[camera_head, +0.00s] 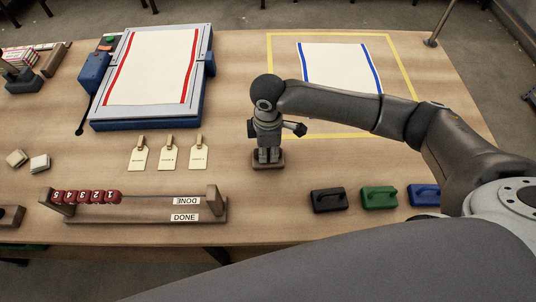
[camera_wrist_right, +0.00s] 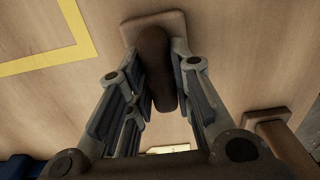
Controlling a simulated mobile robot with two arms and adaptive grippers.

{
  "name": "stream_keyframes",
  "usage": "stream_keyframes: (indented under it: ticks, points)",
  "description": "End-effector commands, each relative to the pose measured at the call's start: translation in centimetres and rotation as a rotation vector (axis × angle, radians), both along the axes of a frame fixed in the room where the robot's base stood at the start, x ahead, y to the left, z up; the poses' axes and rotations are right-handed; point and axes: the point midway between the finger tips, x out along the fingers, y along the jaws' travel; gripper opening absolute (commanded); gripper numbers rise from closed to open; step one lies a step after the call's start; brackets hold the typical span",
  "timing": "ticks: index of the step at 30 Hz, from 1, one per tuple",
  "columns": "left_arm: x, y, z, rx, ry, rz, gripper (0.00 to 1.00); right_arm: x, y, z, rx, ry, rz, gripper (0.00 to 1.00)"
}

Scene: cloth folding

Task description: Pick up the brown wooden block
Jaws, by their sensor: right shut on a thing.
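The brown wooden block (camera_head: 256,165) is at the middle of the table in the head view, under my right gripper (camera_head: 268,158). In the right wrist view it has a flat, rounded base (camera_wrist_right: 176,24) with a dark brown rounded grip standing on it. My right gripper (camera_wrist_right: 160,92) points down, with its fingers closed on both sides of that grip. The base looks to be at the table surface; I cannot tell whether there is a gap below it. My left gripper is not in view.
A counting rack (camera_head: 150,213) with red numbered beads stands front left. Behind are a press with a cloth (camera_head: 150,65), a striped cloth (camera_head: 335,62) inside yellow tape, and several tags (camera_head: 168,157).

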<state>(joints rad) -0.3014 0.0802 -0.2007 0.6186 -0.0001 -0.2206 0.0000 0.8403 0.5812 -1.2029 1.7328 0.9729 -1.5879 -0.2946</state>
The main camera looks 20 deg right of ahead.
Motion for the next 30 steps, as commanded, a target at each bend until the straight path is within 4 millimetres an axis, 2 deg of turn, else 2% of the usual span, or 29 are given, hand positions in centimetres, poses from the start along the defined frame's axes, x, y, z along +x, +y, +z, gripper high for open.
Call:
stream_keyframes:
  ticks: [10, 16, 24, 30]
  points:
    - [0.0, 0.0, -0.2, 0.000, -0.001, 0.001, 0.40, 0.1, 0.0, 0.7, 0.001, -0.002, 0.000, 0.00]
    - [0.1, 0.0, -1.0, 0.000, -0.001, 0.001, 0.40, 0.3, 0.1, 3.4, 0.002, -0.005, -0.001, 0.00]
    - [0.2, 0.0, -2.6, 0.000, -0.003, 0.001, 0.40, 6.0, 0.6, 9.4, 0.003, -0.005, -0.004, 0.00]
    - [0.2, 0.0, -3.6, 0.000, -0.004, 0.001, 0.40, 10.1, 1.0, 11.2, 0.003, -0.002, -0.003, 0.00]
